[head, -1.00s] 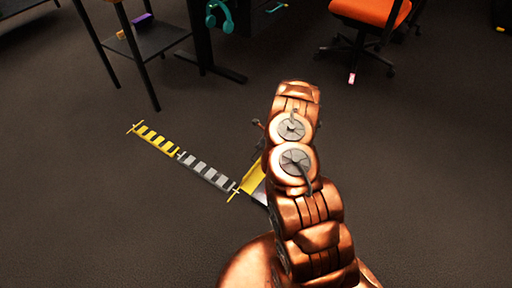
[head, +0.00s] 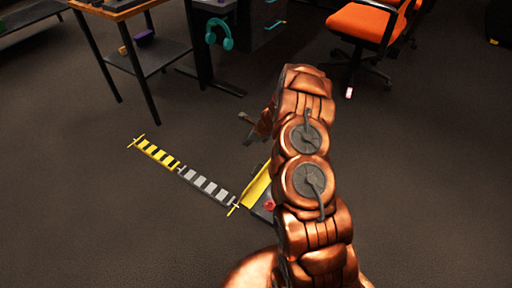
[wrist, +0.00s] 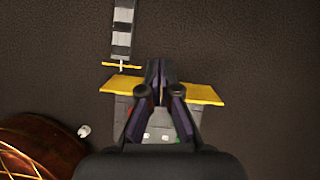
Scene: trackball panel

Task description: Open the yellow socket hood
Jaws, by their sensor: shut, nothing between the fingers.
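A yellow bar-like piece, which looks like the yellow socket hood (head: 257,186), lies along the edge of a small dark panel (head: 258,207) low on the floor. In the wrist view the hood (wrist: 202,94) crosses the picture on both sides of my gripper (wrist: 158,66). The panel (wrist: 120,114) lies below it, with small red, white and green parts. My gripper's fingers are together with nothing between them, over the hood's middle. They hide that part, and I cannot tell whether they touch it. In the head view my copper arm hides part of the panel.
A yellow-black striped strip (head: 157,153) and a grey-black striped strip (head: 207,185) run left from the panel. A desk (head: 150,57) and an orange chair (head: 362,25) stand at the back.

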